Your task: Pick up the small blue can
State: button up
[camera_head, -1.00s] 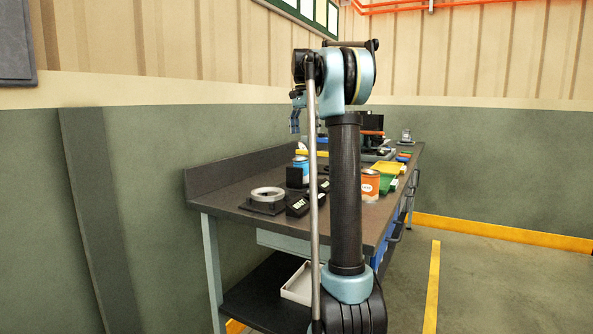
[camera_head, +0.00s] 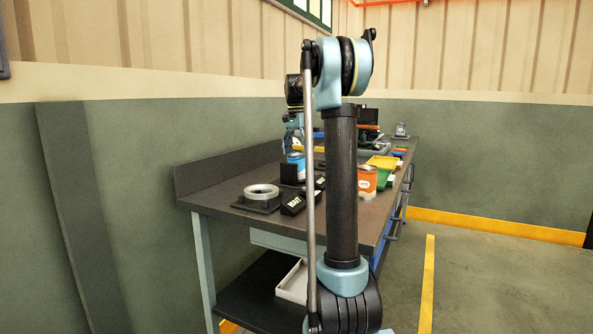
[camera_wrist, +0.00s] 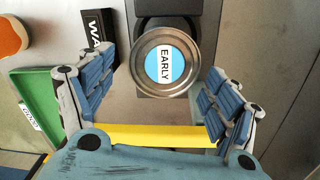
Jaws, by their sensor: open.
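The blue can (camera_head: 298,162) stands upright on the workbench, partly hidden behind a black block and my arm. In the head view, my gripper (camera_head: 293,128) hangs over the bench above the blue can, pointing down.
A black WAIT block (camera_head: 292,203), a ring on a black base (camera_head: 262,193) and an orange can (camera_head: 367,181) stand on the bench (camera_head: 232,182). A green tray (camera_wrist: 42,108) and a yellow strip (camera_wrist: 160,136) lie near the fingers. A black holder (camera_wrist: 175,8) adjoins the can.

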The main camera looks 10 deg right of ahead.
jog(key=shift+s+a+f, duration=0.1)
jog(key=shift+f, duration=1.5)
jog(key=shift+s+a+f, duration=0.1)
jog(key=shift+f, duration=1.45)
jog(key=shift+w, duration=0.1)
jog(key=c, duration=1.3)
